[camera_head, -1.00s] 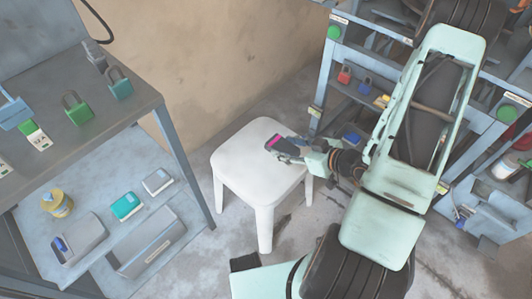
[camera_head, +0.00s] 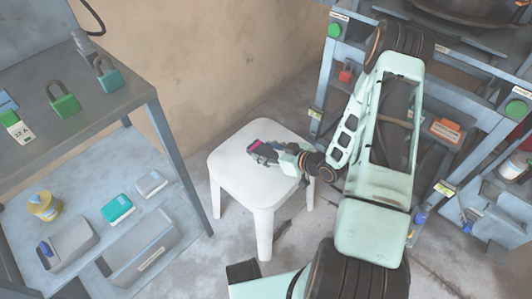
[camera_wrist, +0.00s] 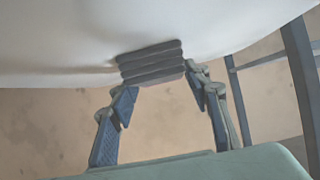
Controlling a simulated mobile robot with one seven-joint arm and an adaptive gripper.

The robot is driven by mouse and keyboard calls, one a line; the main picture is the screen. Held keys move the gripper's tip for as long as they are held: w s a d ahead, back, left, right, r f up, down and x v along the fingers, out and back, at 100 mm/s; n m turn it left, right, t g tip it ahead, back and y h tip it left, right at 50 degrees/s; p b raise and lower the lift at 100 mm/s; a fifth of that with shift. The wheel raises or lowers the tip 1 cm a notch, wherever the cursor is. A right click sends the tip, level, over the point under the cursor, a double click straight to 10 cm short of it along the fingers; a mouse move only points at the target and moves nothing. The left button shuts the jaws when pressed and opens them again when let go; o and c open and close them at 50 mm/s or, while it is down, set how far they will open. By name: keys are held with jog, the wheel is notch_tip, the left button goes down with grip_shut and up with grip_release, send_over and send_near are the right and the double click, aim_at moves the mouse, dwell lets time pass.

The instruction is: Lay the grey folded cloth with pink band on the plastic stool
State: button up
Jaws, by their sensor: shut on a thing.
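The grey folded cloth with pink band (camera_head: 256,144) is over the seat of the white plastic stool (camera_head: 238,170) in the head view. In the wrist view the cloth (camera_wrist: 150,62) shows its stacked grey folds in front of the stool's white seat (camera_wrist: 60,40). My gripper (camera_head: 266,153) is shut on the cloth, with one finger at each side of it in the wrist view. I cannot tell whether the cloth touches the seat. The pink band does not show in the wrist view.
A metal workbench (camera_head: 150,100) with padlocks on top and boxes on its lower shelf stands at the left. A blue-grey rack (camera_head: 322,95) stands at the right, behind my arm. Most of the stool seat is bare.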

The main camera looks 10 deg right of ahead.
jog(key=shift+f, duration=0.1)
jog(key=o, duration=1.2)
jog(key=shift+c, duration=0.2)
jog(key=shift+r, duration=0.25)
jog(key=p+v, duration=0.3)
jog(key=v, duration=0.9)
jog(key=shift+s+f, duration=0.1)
